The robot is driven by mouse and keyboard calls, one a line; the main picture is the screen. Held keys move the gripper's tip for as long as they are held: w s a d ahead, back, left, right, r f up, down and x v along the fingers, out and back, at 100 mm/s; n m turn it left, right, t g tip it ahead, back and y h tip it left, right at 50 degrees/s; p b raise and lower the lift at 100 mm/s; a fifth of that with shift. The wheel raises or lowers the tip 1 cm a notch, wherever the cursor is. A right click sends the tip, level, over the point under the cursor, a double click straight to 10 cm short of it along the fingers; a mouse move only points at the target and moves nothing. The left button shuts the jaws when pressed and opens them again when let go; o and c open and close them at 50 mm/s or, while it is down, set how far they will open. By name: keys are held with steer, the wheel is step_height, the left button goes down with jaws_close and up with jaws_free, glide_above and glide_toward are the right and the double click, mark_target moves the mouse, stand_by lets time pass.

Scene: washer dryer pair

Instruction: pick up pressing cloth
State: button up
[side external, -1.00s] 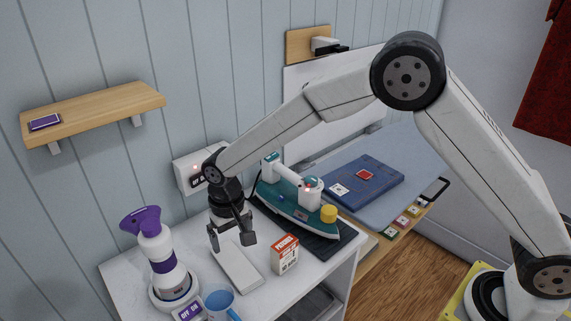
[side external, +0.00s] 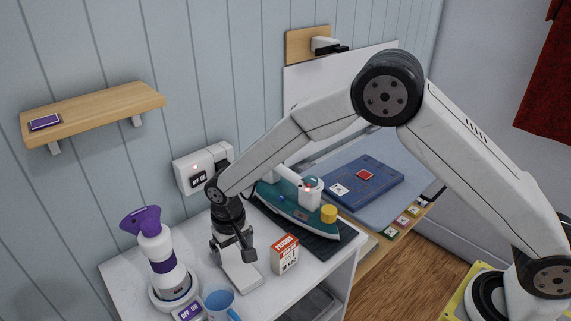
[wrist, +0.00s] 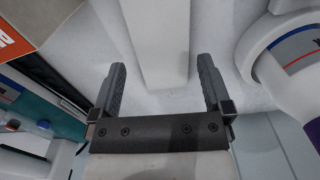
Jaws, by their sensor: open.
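A long, pale, flat piece, which looks like the pressing cloth (side external: 245,279), lies on the white cabinet top, left of the patches box. In the side view my gripper (side external: 235,257) points down over its far end and hides part of it. In the wrist view the pale piece (wrist: 158,40) runs up the picture between the two fingers of my gripper (wrist: 161,75), with a gap on each side. The fingers are spread and hold nothing. I cannot tell exactly how high they are above the top.
The red-and-white patches box (side external: 285,254) stands close on the right. Behind it is a teal iron (side external: 297,214) on a dark mat. A white-and-purple steamer (side external: 160,262) and a blue mug (side external: 220,304) stand left and in front. A blue ironing board (side external: 395,196) lies right.

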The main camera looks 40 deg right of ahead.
mark_target(235, 263)
steer(key=shift+f, duration=1.7)
steer(key=c, duration=1)
steer(key=shift+o, duration=0.2)
steer(key=shift+r, duration=0.7)
steer(key=s+d+r, duration=0.2)
steer(key=s+r, duration=0.3)
steer(key=s, duration=0.1)
steer(key=s+d+r, duration=0.2)
steer(key=s+r, duration=0.4)
steer(key=s, duration=0.1)
steer(key=shift+d+r, duration=0.3)
steer(key=shift+d, duration=0.05)
